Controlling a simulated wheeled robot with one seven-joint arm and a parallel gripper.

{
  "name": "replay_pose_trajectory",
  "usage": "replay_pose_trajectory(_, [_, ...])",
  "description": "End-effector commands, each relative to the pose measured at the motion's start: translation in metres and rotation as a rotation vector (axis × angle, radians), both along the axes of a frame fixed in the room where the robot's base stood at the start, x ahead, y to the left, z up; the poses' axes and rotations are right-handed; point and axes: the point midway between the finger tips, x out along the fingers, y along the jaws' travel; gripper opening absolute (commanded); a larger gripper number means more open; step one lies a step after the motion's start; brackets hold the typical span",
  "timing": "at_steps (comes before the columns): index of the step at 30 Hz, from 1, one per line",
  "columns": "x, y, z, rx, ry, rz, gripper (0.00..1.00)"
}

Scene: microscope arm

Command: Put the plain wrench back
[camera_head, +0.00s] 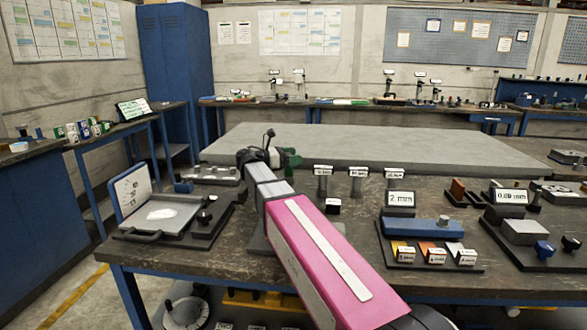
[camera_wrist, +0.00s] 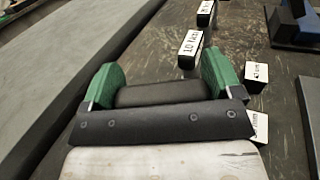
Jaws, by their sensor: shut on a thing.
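My gripper (camera_wrist: 162,80) has green finger pads and is shut on a dark, rounded bar, which I take to be the handle of the plain wrench (camera_wrist: 160,94). The rest of the wrench is hidden behind the gripper body. In the head view, my gripper (camera_head: 283,158) is above the workbench, by the front edge of the raised grey slab. The wrench is hard to make out there. Labelled upright holders (camera_head: 323,184) stand to the right of the gripper. In the wrist view, a holder label (camera_wrist: 190,50) reads about 10 N·m.
The grey slab (camera_head: 400,150) lies behind the gripper. A tray (camera_head: 165,217) with a white patch is at the left. A small labelled block (camera_head: 333,206) stands near the holders. A blue bar on a dark board (camera_head: 415,227) and a 2 mm display (camera_head: 400,199) are farther right.

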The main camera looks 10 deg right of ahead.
Motion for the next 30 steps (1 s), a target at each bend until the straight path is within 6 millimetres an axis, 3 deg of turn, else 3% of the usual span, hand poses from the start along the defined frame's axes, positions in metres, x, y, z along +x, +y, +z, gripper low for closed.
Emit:
replay_pose_trajectory(5, [-0.003,-0.002,-0.009,-0.001,0.000,0.000,0.42])
replay_pose_trajectory(13, [-0.002,-0.002,-0.040,-0.001,-0.001,0.000,0.42])
replay_pose_trajectory(25, [-0.002,-0.002,-0.045,-0.001,-0.001,0.000,0.42])
replay_pose_trajectory(26, [-0.002,-0.002,-0.045,0.000,0.000,0.000,0.91])
replay_pose_trajectory(27, [-0.002,-0.002,-0.045,0.000,0.000,0.000,1.00])
replay_pose_trajectory(30, [-0.002,-0.002,-0.045,0.000,0.000,0.000,1.00])
